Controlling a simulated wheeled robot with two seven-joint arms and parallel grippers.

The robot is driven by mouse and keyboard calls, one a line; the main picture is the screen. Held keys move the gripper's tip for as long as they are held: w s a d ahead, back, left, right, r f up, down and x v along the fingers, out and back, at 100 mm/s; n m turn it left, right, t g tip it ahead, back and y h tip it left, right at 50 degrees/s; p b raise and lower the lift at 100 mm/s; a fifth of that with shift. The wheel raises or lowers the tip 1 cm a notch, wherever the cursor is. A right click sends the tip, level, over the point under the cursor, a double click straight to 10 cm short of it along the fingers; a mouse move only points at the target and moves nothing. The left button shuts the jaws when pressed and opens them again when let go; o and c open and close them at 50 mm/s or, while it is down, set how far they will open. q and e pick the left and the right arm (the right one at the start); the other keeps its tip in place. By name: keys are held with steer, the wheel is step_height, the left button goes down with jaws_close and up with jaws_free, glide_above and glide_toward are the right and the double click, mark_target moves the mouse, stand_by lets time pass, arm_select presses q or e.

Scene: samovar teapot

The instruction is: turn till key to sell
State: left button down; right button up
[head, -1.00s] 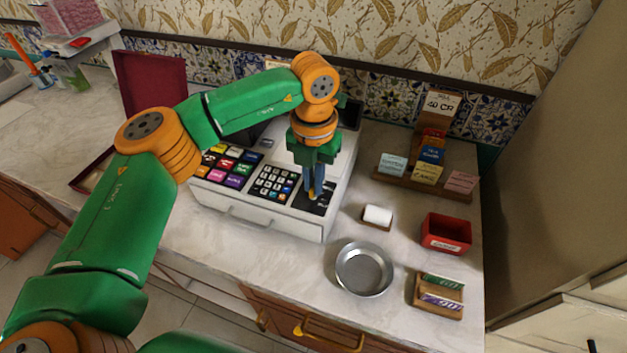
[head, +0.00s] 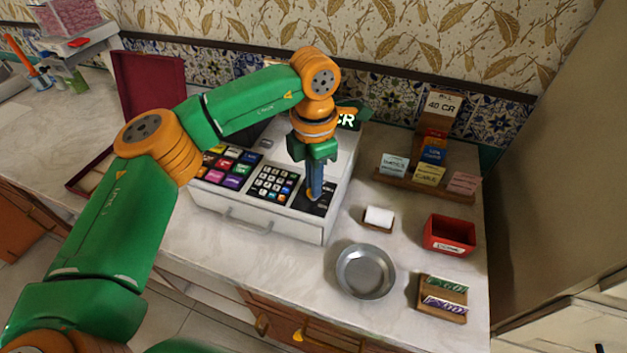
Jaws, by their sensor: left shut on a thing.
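The white till (head: 275,222) stands on the counter, with coloured buttons and a number keypad (head: 273,183) on its sloped top. A dark panel (head: 322,207) lies at its right side, where the key sits. My left gripper (head: 313,195) points down at this panel and is shut on the till key, which is mostly hidden by the fingers; a bit of orange-yellow shows at the fingertips. My right gripper is not in view.
A round metal dish (head: 365,271), a red box (head: 449,235), a small white block (head: 379,216) and a wooden card holder (head: 443,299) stand right of the till. A card rack (head: 425,182) with a "40 CR" sign stands behind.

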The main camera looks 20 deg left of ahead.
arm_select(q)
steer(key=shift+r, duration=0.1)
stand_by(0.4)
steer(key=c, duration=0.9)
jaws_free()
steer(key=shift+c, duration=0.2)
step_height(320, 180, up, 6)
steer(key=shift+w+d+r+b, duration=0.1)
steer(key=shift+r+b, duration=0.05)
steer(key=shift+b, duration=0.3)
steer(key=shift+r, duration=0.4)
